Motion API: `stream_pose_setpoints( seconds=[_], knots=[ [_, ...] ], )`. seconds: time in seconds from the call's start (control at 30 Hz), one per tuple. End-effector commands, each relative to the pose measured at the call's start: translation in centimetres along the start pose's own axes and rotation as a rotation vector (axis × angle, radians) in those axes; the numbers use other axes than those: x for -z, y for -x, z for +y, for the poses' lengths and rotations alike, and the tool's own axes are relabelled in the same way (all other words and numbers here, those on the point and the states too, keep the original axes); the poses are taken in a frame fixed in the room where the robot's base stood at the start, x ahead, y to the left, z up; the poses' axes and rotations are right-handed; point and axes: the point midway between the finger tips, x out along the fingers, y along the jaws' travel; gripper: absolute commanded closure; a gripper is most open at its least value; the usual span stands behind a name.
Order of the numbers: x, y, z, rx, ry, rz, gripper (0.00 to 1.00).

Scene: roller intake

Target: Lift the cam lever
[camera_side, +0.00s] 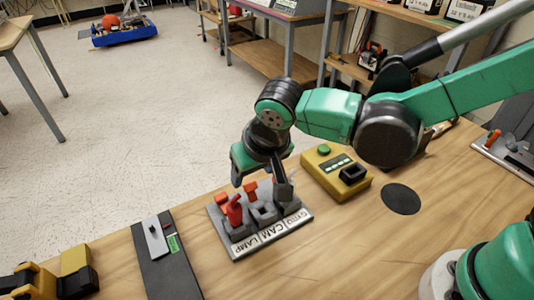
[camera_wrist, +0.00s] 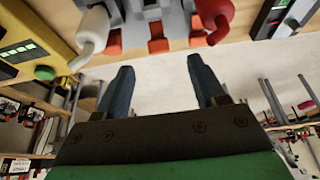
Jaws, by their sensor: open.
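The grey lever panel (camera_side: 239,248) lies on the table in the side view, labelled GYRO, CAM and LAMP along its front edge. The cam lever (camera_side: 250,189) shows as a small red piece behind the middle housing; red-orange parts of the middle unit (camera_wrist: 158,46) also show at the top of the wrist view. The red lamp lever (camera_side: 234,211) stands to its left. A white lever (camera_wrist: 91,28) shows in the wrist view. My gripper (camera_side: 259,182) is open above the panel, its fingers spread around the middle. It is empty in the wrist view (camera_wrist: 160,68). Contact with the lever cannot be told.
A yellow box (camera_side: 335,172) with a green button stands right of the panel, near my arm. A dark plate with a switch (camera_side: 165,256) lies to the left, and yellow-black blocks (camera_side: 75,270) further left. Table between these is clear.

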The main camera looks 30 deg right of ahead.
Motion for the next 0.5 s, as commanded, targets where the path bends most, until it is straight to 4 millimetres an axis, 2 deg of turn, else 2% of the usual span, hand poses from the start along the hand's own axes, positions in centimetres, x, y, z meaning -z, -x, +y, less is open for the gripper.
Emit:
stream_pose_setpoints(
  seconds=[0.3,0.5],
  knots=[
    [0.1,-3.5,0.1,0.0,-0.001,0.001,0.37],
    [0.0,-4.3,0.1,0.001,0.0,0.001,0.37]
  ],
)
